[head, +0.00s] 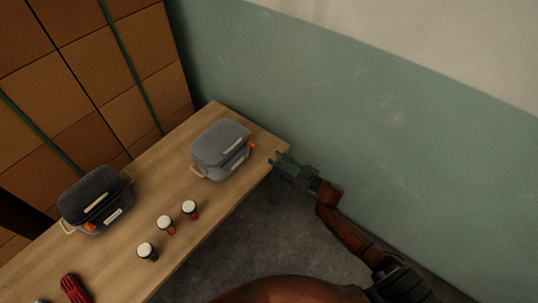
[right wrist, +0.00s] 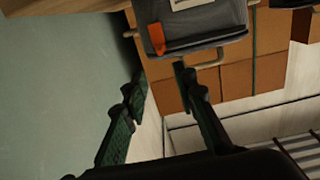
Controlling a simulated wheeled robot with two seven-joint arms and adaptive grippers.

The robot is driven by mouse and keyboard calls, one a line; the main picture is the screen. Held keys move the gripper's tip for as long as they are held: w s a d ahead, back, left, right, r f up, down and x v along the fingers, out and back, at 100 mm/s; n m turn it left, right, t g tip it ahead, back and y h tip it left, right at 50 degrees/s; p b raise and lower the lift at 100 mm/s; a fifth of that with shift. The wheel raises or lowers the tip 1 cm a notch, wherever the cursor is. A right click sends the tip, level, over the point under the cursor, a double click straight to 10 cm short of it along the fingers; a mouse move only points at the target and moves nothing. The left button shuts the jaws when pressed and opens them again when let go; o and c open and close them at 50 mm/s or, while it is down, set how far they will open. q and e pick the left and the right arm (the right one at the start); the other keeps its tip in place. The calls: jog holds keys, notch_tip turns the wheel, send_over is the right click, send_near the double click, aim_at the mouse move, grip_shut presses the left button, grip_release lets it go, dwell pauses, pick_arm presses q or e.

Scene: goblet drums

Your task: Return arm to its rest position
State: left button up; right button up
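My right gripper (head: 277,172) is beside the right end of the wooden table, just past the grey case with an orange tag. In the right wrist view its two fingers (right wrist: 158,80) are spread apart with nothing between them. That grey case (right wrist: 190,28) shows in front of the fingers, with its orange tag and a pale handle. My right arm reaches in from the lower right of the head view. My left gripper is not in view.
The wooden table (head: 237,204) carries the grey case (head: 220,145), a darker case (head: 92,196), three small white-capped jars (head: 166,224) and a red object (head: 75,289). Stacked brown boxes (head: 120,70) stand behind. A green-and-white wall (head: 370,110) rises close to my right arm.

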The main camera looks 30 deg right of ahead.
jog(key=shift+s+d, duration=0.15)
jog(key=shift+s, duration=0.3)
